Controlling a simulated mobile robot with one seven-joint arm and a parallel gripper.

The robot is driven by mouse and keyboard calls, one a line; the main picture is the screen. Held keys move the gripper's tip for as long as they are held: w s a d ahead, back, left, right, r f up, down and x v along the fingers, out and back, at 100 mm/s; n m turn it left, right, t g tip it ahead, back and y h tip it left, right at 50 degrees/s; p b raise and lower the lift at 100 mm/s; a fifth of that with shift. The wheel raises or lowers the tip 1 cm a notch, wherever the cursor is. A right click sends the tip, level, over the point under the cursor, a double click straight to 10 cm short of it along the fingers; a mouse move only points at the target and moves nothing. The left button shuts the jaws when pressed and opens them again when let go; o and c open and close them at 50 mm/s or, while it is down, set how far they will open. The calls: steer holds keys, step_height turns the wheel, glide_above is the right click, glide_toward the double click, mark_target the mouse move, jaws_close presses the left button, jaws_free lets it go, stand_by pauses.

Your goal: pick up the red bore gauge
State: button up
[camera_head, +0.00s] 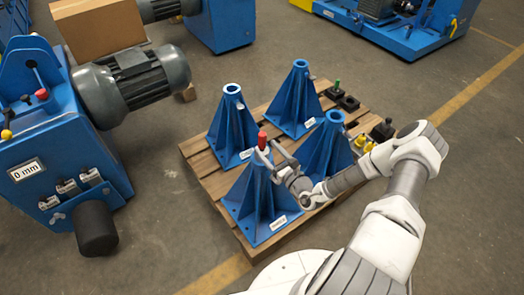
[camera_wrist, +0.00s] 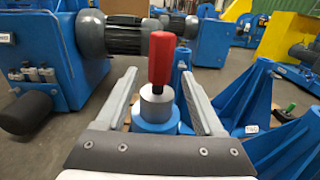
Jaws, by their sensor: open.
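The red bore gauge (camera_head: 262,138) stands upright at the top of the front blue pedestal (camera_head: 254,205). In the wrist view its red handle (camera_wrist: 161,58) rises from a grey metal cylinder (camera_wrist: 156,103), which sits at the blue top of the pedestal (camera_wrist: 155,126). My gripper (camera_head: 272,154) is at the pedestal's top. In the wrist view my gripper (camera_wrist: 158,100) is open, with one finger on each side of the gauge and visible gaps to both. How deep the gauge sits in the bore is hidden.
Three more blue pedestals, including a rear one (camera_head: 295,100) and a left one (camera_head: 231,130), share the wooden pallet (camera_head: 203,171). Black blocks (camera_head: 349,103) and yellow pieces (camera_head: 363,141) lie at its right. A blue machine with a grey motor (camera_head: 135,85) stands left.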

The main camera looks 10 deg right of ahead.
mark_target(265, 146)
steer(key=b+x, duration=0.1)
steer(key=x, duration=0.3)
steer(key=shift+f, duration=0.15)
jaws_close()
stand_by(1.1)
